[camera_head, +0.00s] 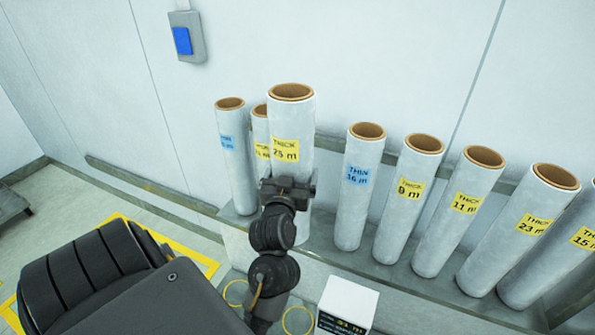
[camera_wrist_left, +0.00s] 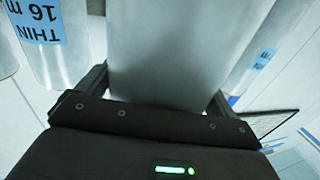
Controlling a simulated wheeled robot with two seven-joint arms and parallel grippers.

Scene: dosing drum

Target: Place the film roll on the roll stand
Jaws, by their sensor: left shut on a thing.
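A grey-white film roll (camera_head: 291,120) with a brown core and a yellow label reading "THICK 25 m" stands upright in the head view. My left gripper (camera_head: 288,187) is shut on this roll below its label. In the left wrist view the roll (camera_wrist_left: 175,45) fills the space between the fingers of my left gripper (camera_wrist_left: 160,90). The gripper hides part of the roll's lower half, and I cannot tell whether its base touches the shelf. My right gripper is not in view. I cannot identify the roll stand with certainty.
Two rolls stand close by on the left, one blue-labelled (camera_head: 236,155). Several more rolls, including a "THIN 16 m" roll (camera_head: 358,205), line the shelf (camera_head: 400,292) to the right. A white box with a dark display (camera_head: 345,305) sits in front. Yellow floor markings lie lower left.

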